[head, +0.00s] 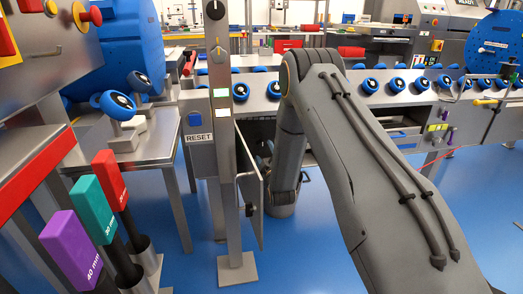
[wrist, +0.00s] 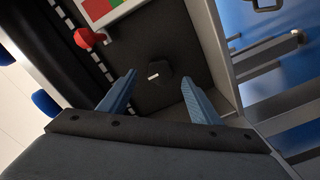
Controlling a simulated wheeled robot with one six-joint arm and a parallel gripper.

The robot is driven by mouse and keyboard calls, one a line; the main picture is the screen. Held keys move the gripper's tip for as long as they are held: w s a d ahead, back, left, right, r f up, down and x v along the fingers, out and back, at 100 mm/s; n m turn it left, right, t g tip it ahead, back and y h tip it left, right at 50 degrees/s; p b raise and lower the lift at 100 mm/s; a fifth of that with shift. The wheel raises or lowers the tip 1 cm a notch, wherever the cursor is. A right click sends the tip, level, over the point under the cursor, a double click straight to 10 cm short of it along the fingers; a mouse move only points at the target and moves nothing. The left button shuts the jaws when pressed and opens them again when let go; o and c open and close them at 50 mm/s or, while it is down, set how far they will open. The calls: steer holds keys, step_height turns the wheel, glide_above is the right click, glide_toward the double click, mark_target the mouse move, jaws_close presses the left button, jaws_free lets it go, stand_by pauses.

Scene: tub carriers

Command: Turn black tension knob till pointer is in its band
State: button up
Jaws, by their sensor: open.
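The black tension knob (wrist: 160,69), with a short white mark on its face, sits on a dark panel in the wrist view. My gripper (wrist: 159,80) is open, with one blue finger on each side of the knob in the picture. I cannot tell whether the fingers touch it. A red and green scale (wrist: 105,10) on a white plate shows at the top edge, partly cut off. No pointer can be made out on the visible part.
A red ball (wrist: 88,38) stands left of the knob, near a dashed white strip. The open cabinet door (head: 250,190) hangs close to my arm. A steel post (head: 225,180) with a RESET sign (head: 199,138) stands left of it.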

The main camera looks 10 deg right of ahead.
mark_target(263, 147)
steer(key=w+b, duration=0.1)
steer(key=w, duration=0.6)
steer(key=shift+w+b, duration=0.15)
steer(key=shift+b, duration=0.15)
steer(key=c, duration=1.1)
steer(key=shift+o, duration=0.2)
steer(key=m+p, duration=0.1)
steer(key=m, duration=0.3)
steer(key=shift+m, duration=0.3)
steer(key=m+p, duration=0.1)
steer(key=m, duration=0.3)
steer(key=m+p, duration=0.1)
steer(key=m, duration=0.4)
steer(key=shift+d, duration=0.1)
steer(key=shift+m, duration=2.1)
